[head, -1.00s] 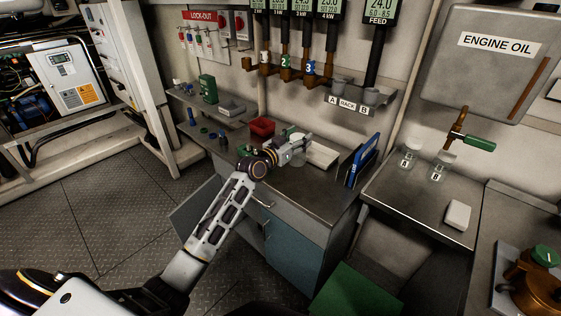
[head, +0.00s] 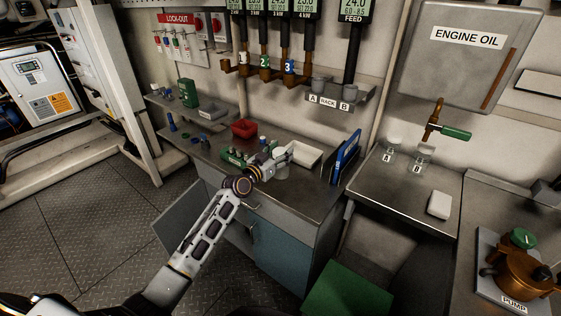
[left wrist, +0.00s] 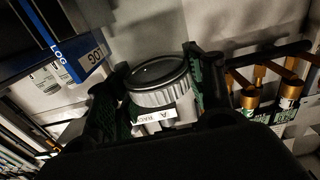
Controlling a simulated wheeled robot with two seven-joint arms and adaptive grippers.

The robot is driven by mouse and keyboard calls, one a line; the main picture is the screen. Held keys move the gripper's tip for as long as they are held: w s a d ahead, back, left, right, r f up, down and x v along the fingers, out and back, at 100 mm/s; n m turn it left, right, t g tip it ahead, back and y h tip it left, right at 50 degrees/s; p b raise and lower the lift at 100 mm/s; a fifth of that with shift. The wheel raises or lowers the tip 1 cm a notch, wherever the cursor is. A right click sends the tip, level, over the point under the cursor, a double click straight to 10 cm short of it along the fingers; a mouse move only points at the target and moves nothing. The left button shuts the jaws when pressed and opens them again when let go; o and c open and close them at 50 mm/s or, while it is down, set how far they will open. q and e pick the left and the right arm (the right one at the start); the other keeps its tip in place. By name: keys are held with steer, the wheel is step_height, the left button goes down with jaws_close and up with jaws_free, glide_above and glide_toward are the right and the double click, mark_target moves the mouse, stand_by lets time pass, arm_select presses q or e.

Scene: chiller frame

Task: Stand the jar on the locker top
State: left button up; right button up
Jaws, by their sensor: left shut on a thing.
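My left gripper (head: 278,163) is shut on a small clear jar (head: 281,172) over the locker top (head: 305,195). In the left wrist view the jar's round, ribbed lid (left wrist: 160,92) sits between the two dark fingers (left wrist: 160,90). The locker has a grey top and a blue-grey front. I cannot tell whether the jar's base touches the top. My right gripper is not in view.
A white tray (head: 304,153), a red bin (head: 244,129) and a green block with small items (head: 235,156) stand near the gripper. A blue binder (head: 346,155) stands at the right. Jars A (head: 388,156) and B (head: 416,167) stand on the right-hand counter. The locker's front right is clear.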

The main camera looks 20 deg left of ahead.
arm_select(q)
steer(key=shift+f, duration=0.5)
steer(key=shift+f+b, duration=0.6)
steer(key=shift+f, duration=0.75)
steer(key=o, duration=1.2)
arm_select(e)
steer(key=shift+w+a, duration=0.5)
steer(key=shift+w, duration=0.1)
